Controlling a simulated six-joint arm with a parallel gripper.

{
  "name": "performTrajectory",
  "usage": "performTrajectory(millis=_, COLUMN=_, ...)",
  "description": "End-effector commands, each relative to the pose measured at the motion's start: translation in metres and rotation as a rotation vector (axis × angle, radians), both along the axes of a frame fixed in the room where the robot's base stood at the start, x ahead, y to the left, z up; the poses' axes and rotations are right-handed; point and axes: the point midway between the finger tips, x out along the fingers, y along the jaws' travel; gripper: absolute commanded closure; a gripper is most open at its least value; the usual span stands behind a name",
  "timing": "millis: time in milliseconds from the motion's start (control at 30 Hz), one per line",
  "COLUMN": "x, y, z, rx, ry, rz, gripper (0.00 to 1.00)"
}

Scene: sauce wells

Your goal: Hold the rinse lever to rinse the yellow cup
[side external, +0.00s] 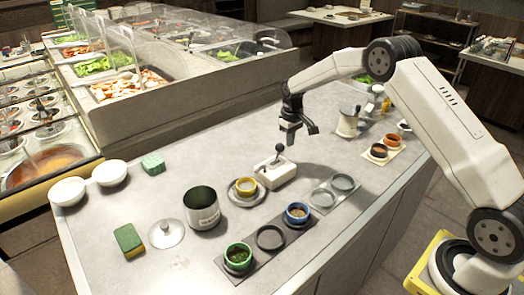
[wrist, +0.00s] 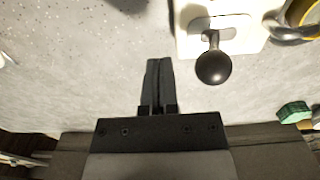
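The rinse lever is a black ball knob (side external: 279,147) on a short stem, standing on a white base (side external: 283,175). In the wrist view the knob (wrist: 213,68) and white base (wrist: 240,38) are at the upper right of centre. The yellow cup (side external: 246,184) sits in a round grey holder just left of the base; in the wrist view only part of its yellow rim (wrist: 304,12) shows at the upper right edge. My gripper (side external: 289,140) hangs above and slightly right of the knob, apart from it. In the wrist view its fingers (wrist: 158,64) are together and empty.
A tray in front holds a green cup (side external: 238,258) and a blue cup (side external: 297,213). Orange cups (side external: 391,140) stand at right. The counter behind the lever is clear.

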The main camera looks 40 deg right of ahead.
Motion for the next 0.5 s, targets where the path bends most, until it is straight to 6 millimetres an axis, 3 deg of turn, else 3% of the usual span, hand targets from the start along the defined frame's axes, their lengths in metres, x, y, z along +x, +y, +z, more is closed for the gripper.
performTrajectory(millis=500, x=0.000, y=0.000, z=0.037, rx=0.000, ry=-0.001, rz=0.000, gripper=1.00)
